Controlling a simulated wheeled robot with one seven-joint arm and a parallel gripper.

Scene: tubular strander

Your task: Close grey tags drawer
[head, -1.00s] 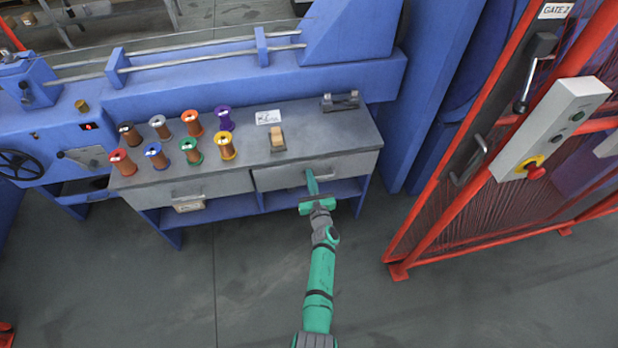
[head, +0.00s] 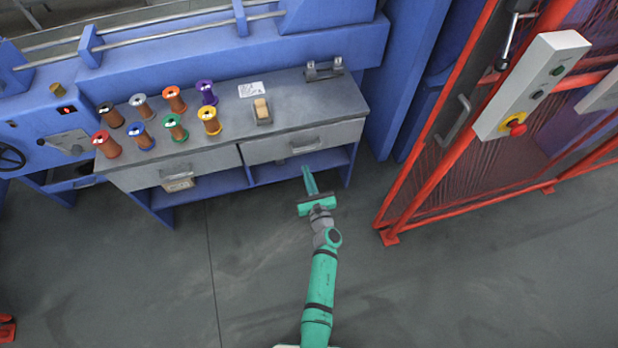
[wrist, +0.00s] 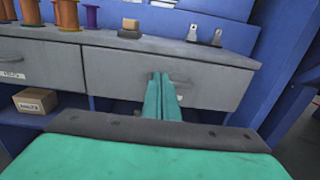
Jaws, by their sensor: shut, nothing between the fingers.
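The grey right-hand drawer (head: 275,150) is set under the bench top and has a bar handle (head: 304,146). Its front looks about flush with the bench, with no open interior showing; a small gap cannot be ruled out. It also fills the middle of the wrist view (wrist: 115,78). My green gripper (head: 308,172) is shut and empty, in front of this drawer and apart from it in the head view. In the wrist view my fingers (wrist: 160,78) cover part of the handle and of the label beside it. I cannot read that label.
A left drawer (head: 140,176) sits alongside. Several wire spools and a small wooden block (head: 262,108) stand on the bench top (head: 235,115). A cardboard box (wrist: 35,101) is on the lower shelf. A red gate (head: 440,190) stands right; the floor before the bench is clear.

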